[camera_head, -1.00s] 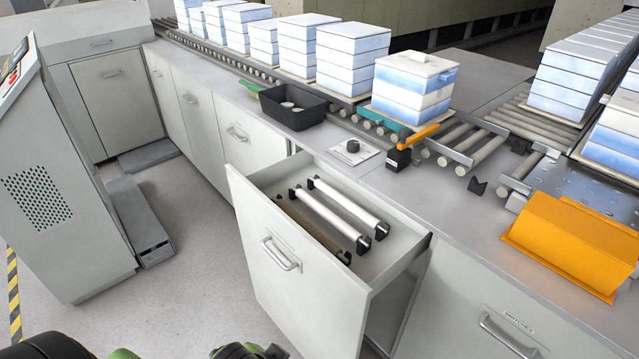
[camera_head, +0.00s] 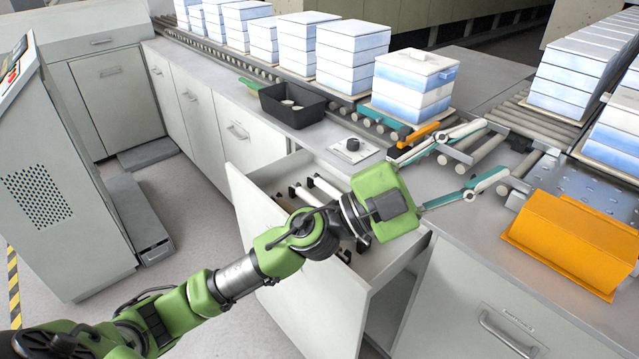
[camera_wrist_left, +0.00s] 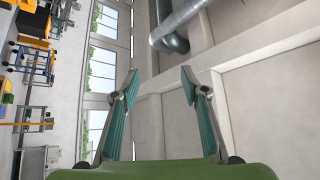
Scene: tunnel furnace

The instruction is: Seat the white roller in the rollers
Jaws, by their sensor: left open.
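White rollers with black end pieces lie in the open drawer (camera_head: 268,160); one white roller (camera_head: 327,187) shows in part, and my left arm hides much of the others. The conveyor rollers (camera_head: 537,122) run along the counter behind, with a break near the orange-handled piece. My left gripper (camera_head: 496,149) is open and empty, its fingers spread above the counter by the conveyor break, right of the drawer. My right gripper is not in view.
Stacked white-blue boxes (camera_head: 412,87) stand on the conveyor. A black tray (camera_head: 292,106) and a white card with a dark knob (camera_head: 352,149) lie on the counter. An orange cover (camera_head: 568,240) sits at the right. The drawer juts into the aisle.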

